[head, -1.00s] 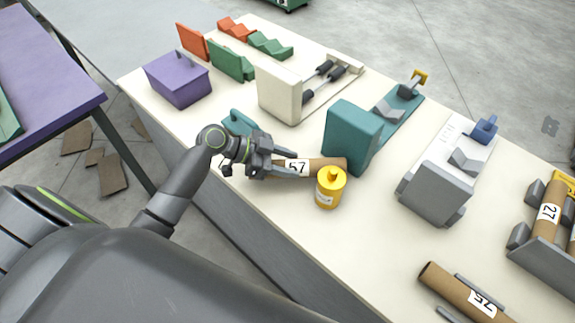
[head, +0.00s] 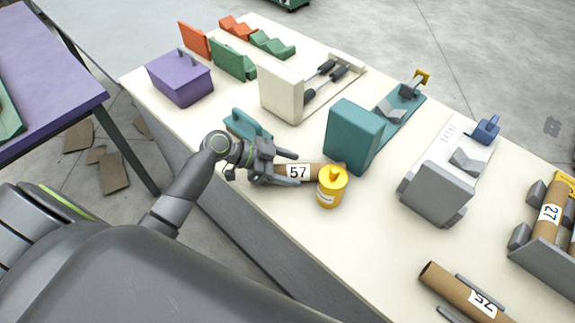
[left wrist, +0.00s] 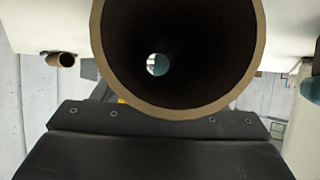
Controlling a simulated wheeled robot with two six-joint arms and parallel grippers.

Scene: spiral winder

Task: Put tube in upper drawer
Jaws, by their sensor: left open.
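A brown cardboard tube marked 57 (head: 318,171) lies on the white table, its right end partly hidden behind a yellow bottle. My left gripper (head: 302,168) is open at the tube's left end, with a finger on each side of it; I cannot tell whether they touch it. In the left wrist view the tube's round open end (left wrist: 178,109) fills the upper middle, very close to the camera. My right gripper is not in view. I cannot make out an upper drawer in either view.
The yellow bottle (head: 332,188) stands close by the tube. A teal stand (head: 355,138), a white stand (head: 281,92) and a grey stand (head: 435,188) line the table. Another tube (head: 450,285) lies at the front right; tube 27 (head: 548,220) rests in a grey holder.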

